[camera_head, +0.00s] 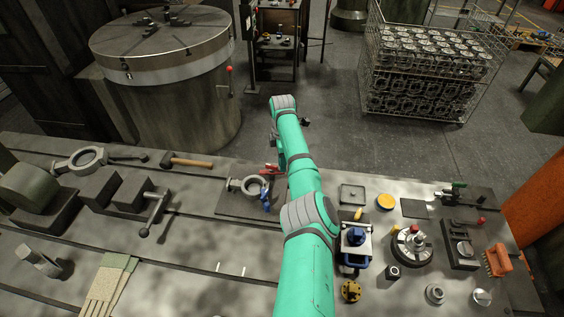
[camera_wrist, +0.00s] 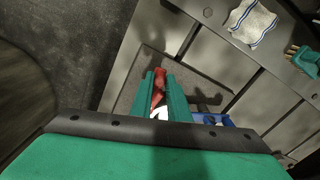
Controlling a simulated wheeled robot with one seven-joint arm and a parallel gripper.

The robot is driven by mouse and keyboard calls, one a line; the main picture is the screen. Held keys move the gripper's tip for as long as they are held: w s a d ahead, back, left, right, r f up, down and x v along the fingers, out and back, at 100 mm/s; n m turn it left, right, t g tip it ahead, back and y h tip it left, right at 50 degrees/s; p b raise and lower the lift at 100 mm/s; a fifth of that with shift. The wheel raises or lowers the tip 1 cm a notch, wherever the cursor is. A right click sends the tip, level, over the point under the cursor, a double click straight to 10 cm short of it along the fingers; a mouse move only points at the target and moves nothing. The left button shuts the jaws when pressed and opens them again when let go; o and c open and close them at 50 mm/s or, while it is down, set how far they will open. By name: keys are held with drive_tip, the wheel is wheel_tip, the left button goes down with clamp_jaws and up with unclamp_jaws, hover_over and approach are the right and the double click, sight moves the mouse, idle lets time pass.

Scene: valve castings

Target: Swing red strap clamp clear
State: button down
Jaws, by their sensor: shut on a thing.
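The red strap clamp (camera_head: 270,169) shows as a small red piece at the back right of a ring-shaped casting (camera_head: 233,185), beside my teal arm. In the wrist view the red clamp (camera_wrist: 159,82) lies between the two green fingers of my gripper (camera_wrist: 160,76), which are shut on it. The casting rests on a dark plate (camera_head: 228,206). A blue clamp (camera_head: 266,201) sits at the casting's front right, and blue also shows in the wrist view right of the fingers. My arm hides the gripper in the head view, and the fingers cover part of the clamp.
A mallet (camera_head: 188,160) and another ring casting (camera_head: 85,158) lie left on the bench. A blue-handled fixture (camera_head: 356,240) and a round dark fixture (camera_head: 412,246) stand right of my arm. A wire crate of castings (camera_head: 420,65) stands beyond the bench.

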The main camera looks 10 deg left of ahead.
drive_tip(key=s+m, duration=0.1)
drive_tip(key=m, duration=0.2)
drive_tip(key=shift+s, duration=0.15)
drive_tip(key=shift+s+a+m, duration=0.1)
drive_tip(key=shift+s+m, duration=0.2)
drive_tip(key=shift+m, duration=0.7)
drive_tip(key=shift+s+a+m, duration=0.1)
drive_tip(key=shift+s+m, duration=0.2)
drive_tip(key=shift+m, duration=0.7)
drive_tip(key=c, duration=1.7)
unclamp_jaws()
wheel_tip(320, 180, up, 11)
drive_tip(key=shift+f, duration=0.1)
